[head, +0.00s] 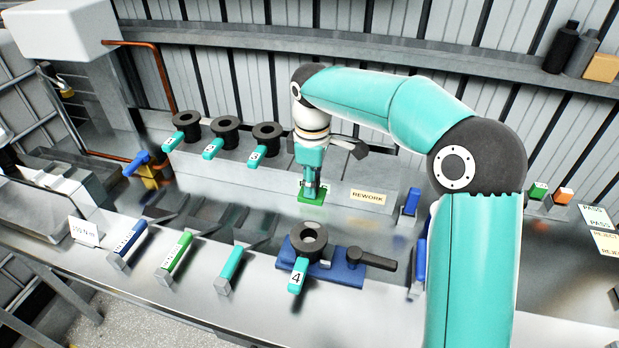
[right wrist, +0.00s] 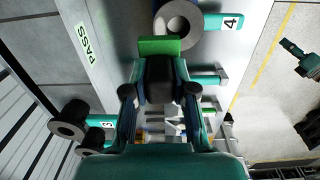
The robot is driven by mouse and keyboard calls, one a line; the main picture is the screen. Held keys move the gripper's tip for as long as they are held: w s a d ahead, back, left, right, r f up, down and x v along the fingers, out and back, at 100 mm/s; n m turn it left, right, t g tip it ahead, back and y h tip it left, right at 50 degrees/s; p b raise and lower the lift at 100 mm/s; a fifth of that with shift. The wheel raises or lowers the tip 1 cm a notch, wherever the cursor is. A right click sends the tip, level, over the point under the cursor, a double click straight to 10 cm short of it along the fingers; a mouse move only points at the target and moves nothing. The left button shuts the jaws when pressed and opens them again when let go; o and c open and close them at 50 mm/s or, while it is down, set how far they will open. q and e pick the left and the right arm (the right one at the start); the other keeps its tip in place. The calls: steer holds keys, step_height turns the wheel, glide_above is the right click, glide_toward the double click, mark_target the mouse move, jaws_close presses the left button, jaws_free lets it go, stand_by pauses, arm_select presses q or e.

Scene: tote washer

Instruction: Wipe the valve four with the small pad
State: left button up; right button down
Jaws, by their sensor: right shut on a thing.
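Valve four (head: 309,240) is a dark round body with a teal handle marked 4, on a blue fixture with a dark lever on the bench front. It also shows at the top of the right wrist view (right wrist: 178,27). My right gripper (head: 312,184) is shut on a small green pad (head: 313,198), behind the valve and apart from it in the head view. The pad also shows beyond the fingertips in the right wrist view (right wrist: 159,45). A teal and dark shape at that view's right edge looks like my left gripper (right wrist: 300,60); its jaws are unclear.
Several dark valves (head: 227,133) with teal handles stand on a raised grey ledge. Blue, green and teal handles (head: 178,251) line the bench front left. A REWORK label (head: 367,197) is right of the pad. Green (head: 538,190) and orange (head: 564,195) blocks stand right.

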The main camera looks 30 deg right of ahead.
steer(key=shift+w, duration=0.15)
steer(key=shift+f+b, duration=0.35)
steer(key=shift+f, duration=0.35)
steer(key=shift+f+b, duration=1.9)
steer(key=shift+f, duration=0.95)
steer(key=shift+f, duration=0.3)
steer(key=shift+d+f+b, duration=0.1)
steer(key=shift+f+b, duration=0.85)
steer(key=shift+f, duration=0.15)
